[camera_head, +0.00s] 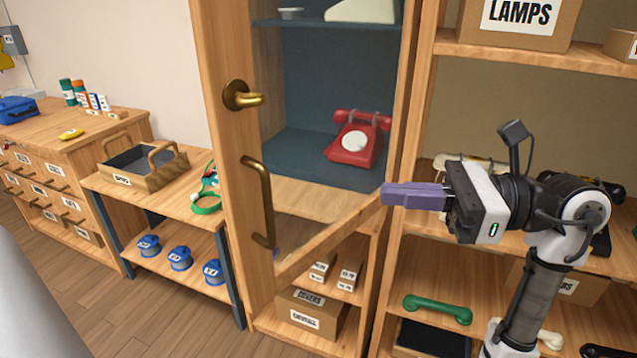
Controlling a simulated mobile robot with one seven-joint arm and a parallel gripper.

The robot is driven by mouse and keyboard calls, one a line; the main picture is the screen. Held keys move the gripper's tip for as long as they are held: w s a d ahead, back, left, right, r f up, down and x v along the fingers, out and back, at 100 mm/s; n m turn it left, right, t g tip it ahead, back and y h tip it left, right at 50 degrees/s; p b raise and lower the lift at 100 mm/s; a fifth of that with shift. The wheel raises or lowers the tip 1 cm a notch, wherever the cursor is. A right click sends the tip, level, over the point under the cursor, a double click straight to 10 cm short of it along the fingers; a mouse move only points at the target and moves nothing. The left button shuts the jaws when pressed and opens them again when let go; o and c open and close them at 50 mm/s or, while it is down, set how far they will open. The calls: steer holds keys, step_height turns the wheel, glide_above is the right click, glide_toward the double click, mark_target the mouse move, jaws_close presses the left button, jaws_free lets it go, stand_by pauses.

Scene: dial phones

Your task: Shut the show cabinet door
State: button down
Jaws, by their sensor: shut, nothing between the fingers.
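The show cabinet door (228,165) is a wooden frame with a glass pane. It stands open, its handle side swung out to the left and its bottom rail (330,240) running slantwise up to the right. A brass lever (243,96) and a long brass pull handle (262,205) are on its left stile. Behind the glass, a red dial phone (357,140) sits on a dark blue shelf. My gripper (384,194), with purple fingers, is shut and empty, pointing left at the right end of the bottom rail. I cannot tell whether it touches the door.
Open shelves at right hold a LAMPS box (520,22) and a green handset (437,309). At left are a low bench with a wooden basket (143,163) and a drawer chest (60,185). Bare floor (135,310) lies front left.

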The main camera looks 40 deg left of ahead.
steer(key=p+x, duration=0.3)
steer(key=x, duration=1)
steer(key=shift+s+a+p, duration=0.15)
steer(key=shift+s+p, duration=0.05)
steer(key=shift+p, duration=0.2)
steer(key=shift+a, duration=0.1)
